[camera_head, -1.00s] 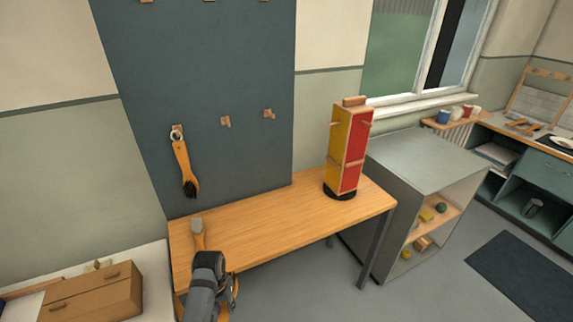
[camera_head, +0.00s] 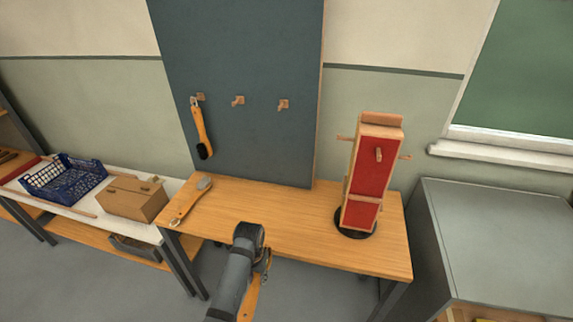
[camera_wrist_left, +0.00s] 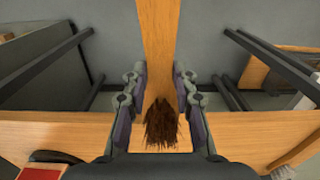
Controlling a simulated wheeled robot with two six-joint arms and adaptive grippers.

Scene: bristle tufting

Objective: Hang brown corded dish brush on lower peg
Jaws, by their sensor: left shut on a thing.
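My left gripper (camera_head: 262,266) is low in front of the table, partly hidden behind my own wrist. It is shut on a wooden brush handle (camera_head: 250,303). In the left wrist view this brush shows a flat wooden handle (camera_wrist_left: 158,35) between the fingers and brown bristles (camera_wrist_left: 163,128) toward the palm. I cannot make out its cord. A blue-grey board (camera_head: 258,60) carries a row of wooden pegs: a left peg with a black-bristled brush (camera_head: 201,130) hanging from it, a bare middle peg (camera_head: 238,101) and a bare right peg (camera_head: 283,104). My right gripper is not in view.
A red-faced wooden tower (camera_head: 372,170) with pegs stands on the right of the wooden table (camera_head: 300,220). A grey-bristled brush (camera_head: 190,200) lies at the table's left end. A cardboard box (camera_head: 135,199) and blue crate (camera_head: 65,178) stand left. A grey cabinet (camera_head: 500,235) stands right.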

